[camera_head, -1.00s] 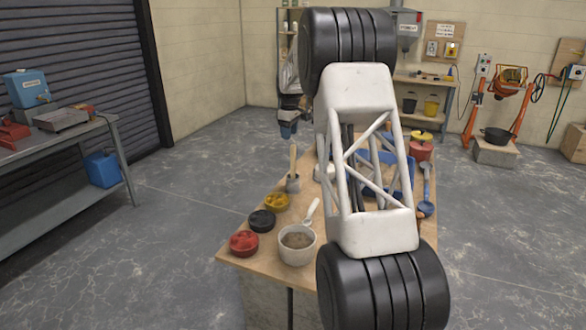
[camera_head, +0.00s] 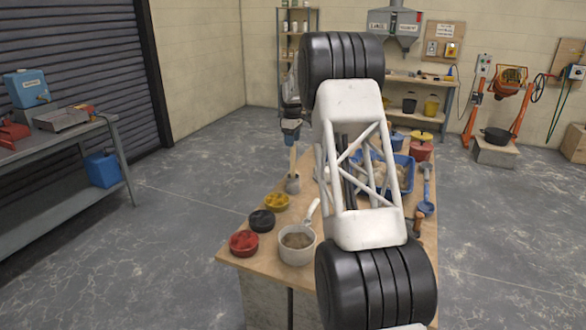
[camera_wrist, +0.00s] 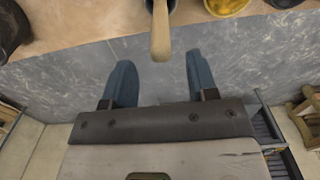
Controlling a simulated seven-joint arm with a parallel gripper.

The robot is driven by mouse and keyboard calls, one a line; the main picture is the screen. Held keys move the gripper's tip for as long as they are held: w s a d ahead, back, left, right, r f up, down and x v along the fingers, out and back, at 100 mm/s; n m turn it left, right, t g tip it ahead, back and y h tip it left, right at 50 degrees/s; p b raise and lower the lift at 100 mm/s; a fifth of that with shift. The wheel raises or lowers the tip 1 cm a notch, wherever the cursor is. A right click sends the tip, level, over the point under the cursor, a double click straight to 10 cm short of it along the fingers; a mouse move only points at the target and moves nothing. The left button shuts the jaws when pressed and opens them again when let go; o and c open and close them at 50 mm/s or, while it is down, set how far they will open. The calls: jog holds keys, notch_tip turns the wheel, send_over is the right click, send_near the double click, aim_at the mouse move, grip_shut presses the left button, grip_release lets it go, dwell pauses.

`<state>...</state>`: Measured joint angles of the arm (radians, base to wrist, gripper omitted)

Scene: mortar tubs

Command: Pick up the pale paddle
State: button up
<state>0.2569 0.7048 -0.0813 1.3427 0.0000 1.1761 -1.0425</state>
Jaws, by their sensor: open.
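A pale wooden paddle (camera_head: 293,160) stands upright in a small grey pot (camera_head: 293,185) on the left side of the workbench. Only its handle shows above the rim, and its lower end is hidden in the pot. My gripper (camera_head: 291,138) is above the pot, pointing down, close over the top of the handle. In the wrist view its two blue fingers (camera_wrist: 159,62) are apart with nothing held. There the paddle's handle (camera_wrist: 161,32) reaches to the gap between the fingertips, with room on both sides.
Tubs of yellow (camera_head: 276,201), black (camera_head: 262,220) and red (camera_head: 243,242) stand along the bench's left edge. A pale pot (camera_head: 297,246) with a white-handled tool is in front. A blue tray (camera_head: 405,174) and a blue tool (camera_head: 427,195) lie right, partly behind my arm.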

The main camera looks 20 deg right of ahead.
aim_at(292, 152)
jog(key=shift+f, duration=0.5)
jog(key=shift+f, duration=0.1)
jog(key=shift+s+f, duration=0.1)
jog(key=shift+f, duration=2.45)
grip_shut()
jog(key=shift+r, duration=0.1)
jog(key=shift+r, duration=4.95)
